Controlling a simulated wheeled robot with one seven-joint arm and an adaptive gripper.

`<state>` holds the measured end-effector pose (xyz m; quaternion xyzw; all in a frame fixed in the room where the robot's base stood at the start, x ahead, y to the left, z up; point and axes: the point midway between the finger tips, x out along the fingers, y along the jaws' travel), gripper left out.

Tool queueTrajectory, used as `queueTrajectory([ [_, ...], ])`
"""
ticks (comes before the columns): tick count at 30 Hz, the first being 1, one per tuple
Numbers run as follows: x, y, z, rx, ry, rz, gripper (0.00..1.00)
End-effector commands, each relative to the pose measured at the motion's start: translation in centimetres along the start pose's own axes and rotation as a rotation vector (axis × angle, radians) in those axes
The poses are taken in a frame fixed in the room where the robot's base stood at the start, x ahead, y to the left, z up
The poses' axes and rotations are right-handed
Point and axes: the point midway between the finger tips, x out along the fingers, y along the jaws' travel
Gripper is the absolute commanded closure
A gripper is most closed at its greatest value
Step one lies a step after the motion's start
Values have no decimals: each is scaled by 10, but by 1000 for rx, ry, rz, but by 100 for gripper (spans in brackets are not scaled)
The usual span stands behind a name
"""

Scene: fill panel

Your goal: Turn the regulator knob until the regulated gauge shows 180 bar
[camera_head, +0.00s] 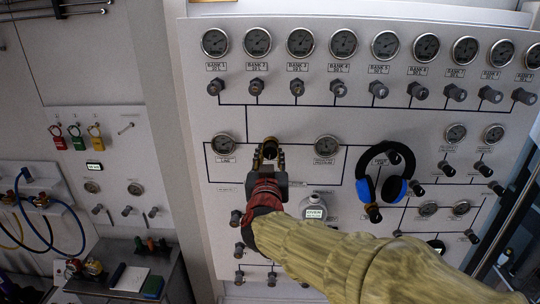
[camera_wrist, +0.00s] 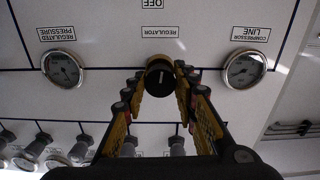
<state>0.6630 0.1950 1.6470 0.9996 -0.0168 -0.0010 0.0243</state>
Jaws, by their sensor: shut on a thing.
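The regulator knob (camera_wrist: 161,76) is round and black with a light mark on its face. It sits on the pale panel between two gauges, and my gripper (camera_head: 268,157) partly hides it in the head view. In the wrist view my gripper (camera_wrist: 160,82) has one finger on each side of the knob and is shut on it. The regulated pressure gauge (camera_wrist: 63,70) is upside down at the left of the wrist view and stands right of the knob in the head view (camera_head: 326,147). Its needle is too small to read surely.
The compressor line gauge (camera_head: 224,146) is on the knob's other side. Blue and black headphones (camera_head: 393,188) hang at the right of the panel. A row of bank gauges (camera_head: 300,42) and valve knobs runs above. A round OPEN sign (camera_head: 314,211) is below, close to my arm.

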Motion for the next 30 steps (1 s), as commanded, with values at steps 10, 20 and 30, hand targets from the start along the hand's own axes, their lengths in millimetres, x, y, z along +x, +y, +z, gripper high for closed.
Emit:
queueTrajectory([
  [10, 0, 0, 0, 1, 1, 0, 56],
  [20, 0, 0, 0, 1, 1, 0, 53],
  [30, -45, -1, -1, 3, 2, -3, 53],
])
